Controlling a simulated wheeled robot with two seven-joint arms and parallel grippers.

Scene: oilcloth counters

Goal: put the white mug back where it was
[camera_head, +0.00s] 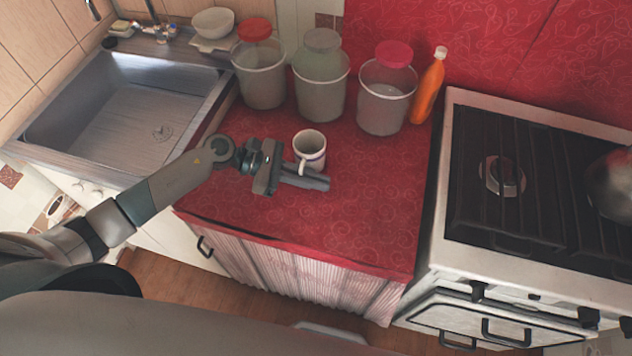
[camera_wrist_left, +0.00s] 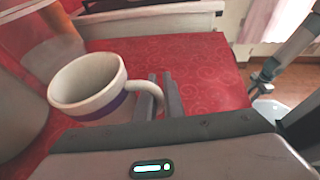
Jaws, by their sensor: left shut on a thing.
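The white mug (camera_head: 311,147) with a dark blue band is on or just above the red oilcloth counter (camera_head: 365,210), roughly upright; I cannot tell whether its base touches. My left gripper (camera_head: 303,178) comes in from the left, and its fingers are shut on the mug's handle. In the left wrist view the mug (camera_wrist_left: 84,86) shows at the left, with its handle between the fingers of my left gripper (camera_wrist_left: 163,95). The mug's inside looks empty.
Three lidded buckets (camera_head: 320,88) stand along the back of the counter. An orange bottle (camera_head: 428,88) stands beside the right one. A sink (camera_head: 125,110) is at the left and a stove (camera_head: 520,190) with a pot (camera_head: 612,185) at the right. The counter's front right is clear.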

